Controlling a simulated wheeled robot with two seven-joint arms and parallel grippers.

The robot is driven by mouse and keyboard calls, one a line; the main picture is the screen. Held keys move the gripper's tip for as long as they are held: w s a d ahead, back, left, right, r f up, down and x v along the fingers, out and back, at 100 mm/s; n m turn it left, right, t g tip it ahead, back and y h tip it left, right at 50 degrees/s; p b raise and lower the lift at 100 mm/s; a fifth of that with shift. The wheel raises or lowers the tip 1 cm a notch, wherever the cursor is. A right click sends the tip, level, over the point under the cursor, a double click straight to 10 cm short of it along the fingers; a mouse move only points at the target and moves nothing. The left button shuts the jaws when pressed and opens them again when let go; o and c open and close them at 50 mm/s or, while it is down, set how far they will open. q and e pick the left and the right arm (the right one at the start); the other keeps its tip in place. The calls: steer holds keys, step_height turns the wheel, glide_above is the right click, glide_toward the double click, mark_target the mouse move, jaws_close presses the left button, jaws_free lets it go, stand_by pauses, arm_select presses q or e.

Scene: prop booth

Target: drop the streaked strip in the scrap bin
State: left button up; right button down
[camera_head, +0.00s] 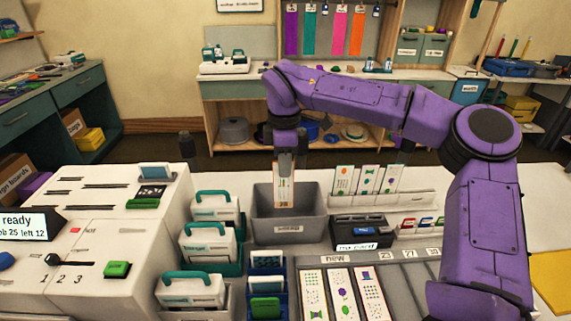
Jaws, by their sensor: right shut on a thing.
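My right gripper (284,155) points down over the grey bin and is shut on a narrow white strip (284,192). The strip hangs upright, with small orange-brown marks on its face; whether these are streaks is too small to tell. Its lower end is in front of the bin's inner back wall, at or just below rim height. The grey open bin (290,229), which I take for the scrap bin, stands at the middle of the table with a small label too small to read. My left gripper is not in view.
Teal-handled cases (208,244) stand left of the bin. A black device (360,232) and a rack of printed cards (368,181) stand to its right. A grey tray (408,290) with several patterned strips lies in front. A white machine (95,215) fills the left.

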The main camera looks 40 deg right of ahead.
steer(key=shift+s+r, duration=0.1)
steer(key=shift+s, duration=0.7)
steer(key=c, duration=1.7)
jaws_free()
steer(key=shift+w, duration=0.3)
steer(key=o, duration=0.5)
steer(key=shift+w+f, duration=0.2)
steer(key=shift+f, duration=0.05)
steer(key=shift+o, duration=0.2)
steer(key=shift+s+r, duration=0.2)
steer(key=shift+s, duration=0.05)
step_height(320, 180, up, 10)
steer(key=shift+r+b, duration=0.25)
steer(key=shift+b, duration=0.1)
